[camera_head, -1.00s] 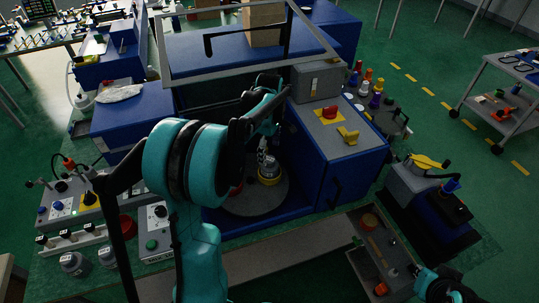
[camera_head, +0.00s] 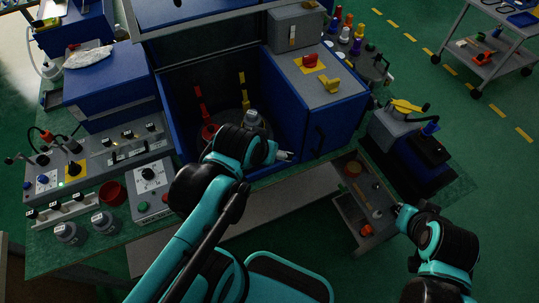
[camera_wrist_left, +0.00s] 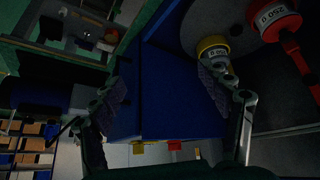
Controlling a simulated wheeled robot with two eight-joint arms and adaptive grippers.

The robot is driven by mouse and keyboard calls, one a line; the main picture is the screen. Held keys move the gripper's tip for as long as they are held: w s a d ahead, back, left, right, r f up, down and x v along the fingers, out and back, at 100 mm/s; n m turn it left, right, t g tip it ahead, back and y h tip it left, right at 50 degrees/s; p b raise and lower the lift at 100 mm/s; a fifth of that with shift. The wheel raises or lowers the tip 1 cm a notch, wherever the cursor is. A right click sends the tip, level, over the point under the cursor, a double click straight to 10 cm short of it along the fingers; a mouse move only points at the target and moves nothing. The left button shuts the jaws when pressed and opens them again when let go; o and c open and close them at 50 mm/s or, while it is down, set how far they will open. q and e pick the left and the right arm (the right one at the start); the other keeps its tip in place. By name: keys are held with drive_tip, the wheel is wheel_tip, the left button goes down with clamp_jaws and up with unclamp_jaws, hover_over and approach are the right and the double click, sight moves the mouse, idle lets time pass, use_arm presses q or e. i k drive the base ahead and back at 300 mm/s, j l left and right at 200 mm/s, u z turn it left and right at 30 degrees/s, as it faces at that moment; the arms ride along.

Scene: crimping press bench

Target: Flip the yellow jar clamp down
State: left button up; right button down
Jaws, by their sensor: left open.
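The yellow clamp (camera_head: 242,90) stands upright in the open blue chamber, behind a grey-capped jar (camera_head: 252,119). A red clamp (camera_head: 201,105) stands upright to its left. My left gripper (camera_head: 287,156) is open and empty at the chamber's front, right of and nearer than the jar. In the left wrist view, the left gripper's fingers (camera_wrist_left: 168,98) are spread, with a yellow-ringed jar (camera_wrist_left: 213,46) near the right finger and a red-ringed jar (camera_wrist_left: 275,18) beyond. The yellow clamp is not clear there. My right gripper (camera_head: 396,208) is by the parts tray; its fingers are too small to judge.
A parts tray (camera_head: 343,205) lies at the front right. Control boxes (camera_head: 150,185) and loose jars (camera_head: 104,222) fill the left bench.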

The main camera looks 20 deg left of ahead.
sight(244, 86)
drive_tip(key=i+l+u, duration=0.15)
drive_tip(key=u, duration=0.25)
drive_tip(key=i+l+u, duration=0.1)
drive_tip(key=u, duration=0.35)
drive_tip(key=l+u, duration=0.4)
drive_tip(key=i+j, duration=0.05)
